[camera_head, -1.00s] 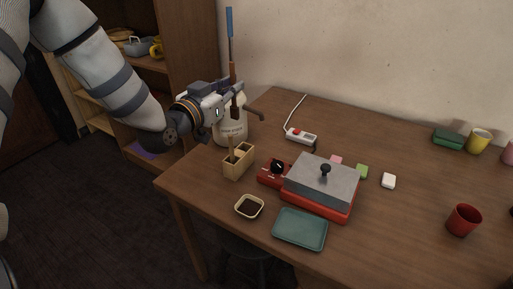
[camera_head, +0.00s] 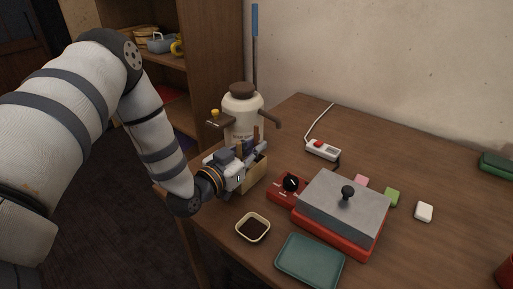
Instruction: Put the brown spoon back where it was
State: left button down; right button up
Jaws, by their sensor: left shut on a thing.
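My left gripper (camera_head: 250,156) is low at the wooden utensil holder (camera_head: 256,181), its fingers over the holder's top. It is shut on the brown spoon (camera_head: 256,134), of which a short dark brown piece shows above the fingers. The gripper hides most of the spoon, and I cannot tell how deep its lower end sits in the holder. A lighter wooden utensil (camera_head: 239,149) stands beside it in the holder, partly covered. My right gripper is not in view.
A cream lidded jar (camera_head: 243,109) stands close behind the holder. A red cooker with a grey lid (camera_head: 342,205) is to the right. A small sauce dish (camera_head: 253,228) and a teal tray (camera_head: 309,262) lie in front. The table's left edge is close.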

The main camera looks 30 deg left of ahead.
pick_arm(q)
jog(key=shift+f, duration=0.1)
jog(key=c, duration=1.7)
grip_release()
jog(key=shift+s+r, duration=0.25)
jog(key=shift+r, duration=0.05)
jog(key=s, duration=0.7)
jog(key=s+p, duration=0.1)
jog(key=s, duration=0.3)
jog(key=shift+s+a, duration=0.2)
jog(key=shift+a, duration=0.2)
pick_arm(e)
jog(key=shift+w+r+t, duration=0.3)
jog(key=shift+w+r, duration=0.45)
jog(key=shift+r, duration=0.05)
